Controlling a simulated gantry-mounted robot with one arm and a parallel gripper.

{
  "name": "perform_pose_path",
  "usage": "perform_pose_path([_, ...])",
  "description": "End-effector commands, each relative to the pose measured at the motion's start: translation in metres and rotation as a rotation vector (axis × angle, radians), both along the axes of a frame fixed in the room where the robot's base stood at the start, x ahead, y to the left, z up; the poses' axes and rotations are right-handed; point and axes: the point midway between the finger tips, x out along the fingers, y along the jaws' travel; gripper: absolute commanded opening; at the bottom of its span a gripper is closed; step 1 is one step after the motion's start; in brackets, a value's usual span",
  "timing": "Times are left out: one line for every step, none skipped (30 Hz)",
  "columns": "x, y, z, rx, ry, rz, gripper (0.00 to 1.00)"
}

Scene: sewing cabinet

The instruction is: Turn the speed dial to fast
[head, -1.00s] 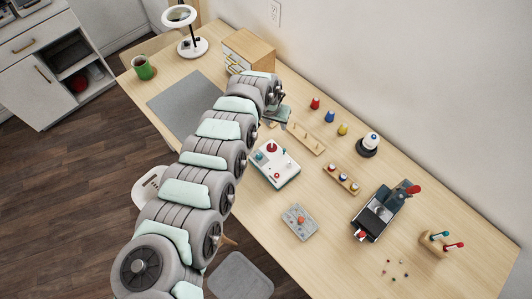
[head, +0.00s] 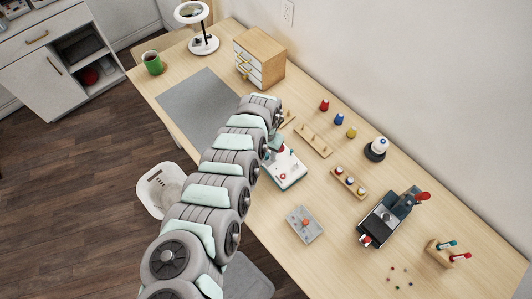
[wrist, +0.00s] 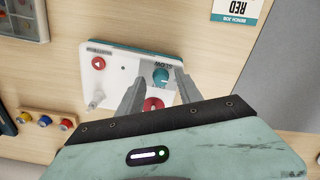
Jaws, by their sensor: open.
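The white control box (head: 290,172) with a teal edge stands on the table, partly behind my arm in the head view. In the wrist view the box (wrist: 118,62) shows a teal dial (wrist: 160,76) beside an upside-down label that seems to read SLOW. A red round button (wrist: 98,63) is at its left, a small pale lever (wrist: 96,101) below that, and a red knob (wrist: 153,104) nearer my gripper. My gripper (wrist: 158,78) is open and empty. Its fingertips lie on either side of the teal dial in the picture; I cannot tell whether they touch it. The dial's exact pointing is unclear.
A grey box with an orange knob (head: 304,223) and a wooden stand with several spools (head: 348,182) are near the control box. A pegged wooden rack (head: 313,140) lies behind it. A sewing machine (head: 385,222) stands to the right. A grey mat (head: 200,105) lies left.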

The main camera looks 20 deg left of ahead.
Motion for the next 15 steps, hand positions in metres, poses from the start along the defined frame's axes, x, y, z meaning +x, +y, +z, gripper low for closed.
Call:
perform_pose_path([0.0005,-0.0002,-0.0033,0.0,-0.001,0.0,0.42])
perform_pose_path([0.0007,-0.0002,-0.0041,0.001,-0.002,0.0,0.42])
perform_pose_path([0.0009,0.0001,-0.0048,0.002,-0.002,0.0,0.42])
perform_pose_path([0.001,0.0002,-0.0051,0.002,-0.002,0.0,0.42])
perform_pose_path([0.001,0.0004,-0.0052,0.002,-0.003,0.0,0.42])
perform_pose_path([0.001,0.0005,-0.0053,0.002,-0.002,0.0,0.42])
perform_pose_path([0.001,0.0006,-0.0051,0.002,-0.003,0.0,0.42])
perform_pose_path([0.001,0.0007,-0.0051,0.003,-0.003,0.0,0.42])
perform_pose_path([0.0009,0.0006,-0.0051,0.002,-0.002,0.0,0.42])
perform_pose_path([0.0009,0.0006,-0.005,0.002,-0.002,0.0,0.42])
perform_pose_path([0.0008,0.0006,-0.0051,0.002,-0.002,0.0,0.42])
perform_pose_path([0.0008,0.0006,-0.0052,0.002,-0.002,0.0,0.39])
perform_pose_path([0.0008,0.0005,-0.0051,0.002,-0.002,0.0,0.36])
perform_pose_path([0.0008,0.0006,-0.0051,0.002,-0.002,0.0,0.34])
perform_pose_path([0.0007,0.0005,-0.0052,0.002,-0.002,0.0,0.31])
